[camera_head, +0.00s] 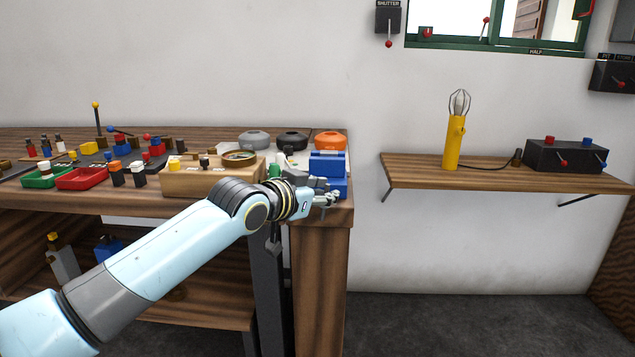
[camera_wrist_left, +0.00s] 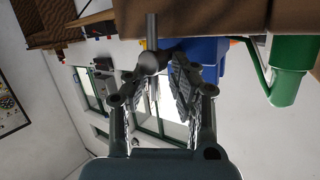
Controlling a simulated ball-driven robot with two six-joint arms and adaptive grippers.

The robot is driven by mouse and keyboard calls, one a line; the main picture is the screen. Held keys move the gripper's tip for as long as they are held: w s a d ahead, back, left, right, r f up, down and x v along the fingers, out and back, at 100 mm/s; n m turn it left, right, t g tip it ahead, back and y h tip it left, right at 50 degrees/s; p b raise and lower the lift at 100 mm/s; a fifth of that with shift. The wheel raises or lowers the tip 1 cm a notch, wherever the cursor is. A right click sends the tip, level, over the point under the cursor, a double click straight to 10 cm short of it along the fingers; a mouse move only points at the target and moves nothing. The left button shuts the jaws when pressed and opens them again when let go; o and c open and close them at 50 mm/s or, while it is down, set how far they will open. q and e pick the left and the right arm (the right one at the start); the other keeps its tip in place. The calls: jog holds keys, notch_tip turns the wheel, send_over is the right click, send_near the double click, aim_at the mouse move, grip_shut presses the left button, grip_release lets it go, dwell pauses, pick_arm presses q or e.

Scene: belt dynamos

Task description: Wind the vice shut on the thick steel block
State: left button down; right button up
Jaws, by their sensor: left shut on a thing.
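The blue vice (camera_head: 328,162) stands at the right front corner of the wooden workbench. Part of its blue body also shows in the left wrist view (camera_wrist_left: 208,58). My left gripper (camera_head: 328,197) is at the front of the vice, just over the bench edge. In the left wrist view, a grey bar with a ball end, the vice handle (camera_wrist_left: 150,62), lies between the fingers of my left gripper (camera_wrist_left: 160,85), which is shut on it. I cannot make out the thick steel block; the vice's jaws are partly hidden. My right gripper is not in view.
Round grey, black and orange pots (camera_head: 330,141) stand behind the vice. A green object (camera_wrist_left: 285,70) is close beside it. A wooden block with a dial (camera_head: 215,178) and red and green trays (camera_head: 80,178) lie to the left. The wall shelf (camera_head: 500,178) is apart at right.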

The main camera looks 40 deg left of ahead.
pick_arm(q)
jog(key=c, duration=1.5)
grip_release()
jog(key=shift+d, duration=0.25)
jog(key=o, duration=0.4)
jog(key=shift+w+d, duration=0.15)
jog(key=shift+d, duration=0.25)
jog(key=shift+a, duration=0.1)
jog(key=shift+a, duration=0.1)
jog(key=shift+s, duration=0.25)
jog(key=v, duration=1.1)
jog(key=shift+s, duration=0.2)
jog(key=shift+a+r, duration=0.1)
